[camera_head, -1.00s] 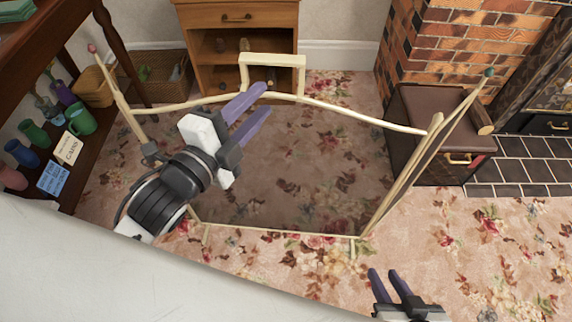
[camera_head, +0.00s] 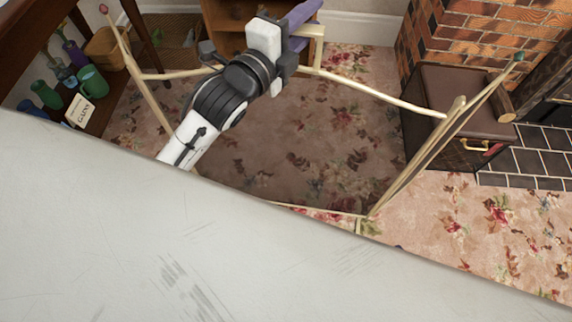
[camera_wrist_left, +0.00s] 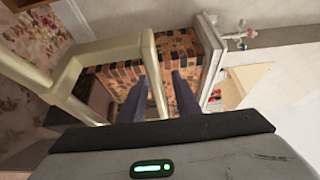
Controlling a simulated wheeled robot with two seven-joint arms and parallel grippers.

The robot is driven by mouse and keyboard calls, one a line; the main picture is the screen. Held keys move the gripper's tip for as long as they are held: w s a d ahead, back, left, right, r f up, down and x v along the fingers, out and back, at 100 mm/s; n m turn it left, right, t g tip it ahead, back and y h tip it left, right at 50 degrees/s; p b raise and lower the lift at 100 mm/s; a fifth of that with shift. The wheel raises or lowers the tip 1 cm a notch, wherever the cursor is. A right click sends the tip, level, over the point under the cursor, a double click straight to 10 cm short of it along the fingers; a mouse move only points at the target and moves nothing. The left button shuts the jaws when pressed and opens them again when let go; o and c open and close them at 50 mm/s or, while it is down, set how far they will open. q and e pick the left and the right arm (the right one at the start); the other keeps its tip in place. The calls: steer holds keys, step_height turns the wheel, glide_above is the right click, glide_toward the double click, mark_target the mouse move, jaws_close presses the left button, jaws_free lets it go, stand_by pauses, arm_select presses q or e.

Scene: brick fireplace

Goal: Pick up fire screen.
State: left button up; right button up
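The fire screen (camera_head: 385,96) stands on the carpet, with cream rails, dark see-through mesh and angled side panels. My left gripper (camera_head: 303,20) is at its raised top handle (camera_head: 318,48), which is partly hidden by the gripper in the head view. In the left wrist view, the cream handle (camera_wrist_left: 149,62) runs down between the two purple fingers of my left gripper (camera_wrist_left: 164,88). Those fingers are apart, with a gap beside the bar. My right gripper is out of sight in the head view, behind the pale surface in front.
A brick fireplace (camera_head: 465,45) and a dark brown box (camera_head: 452,88) are at the right. A wooden cabinet (camera_head: 222,12) stands behind the screen. A shelf with jugs, including a green mug (camera_head: 92,82), is at the left. Carpet is open at the right front.

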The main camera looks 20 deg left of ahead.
arm_select(q)
steer(key=shift+w, duration=0.15)
jaws_close()
stand_by(1.3)
steer(key=shift+r, duration=0.35)
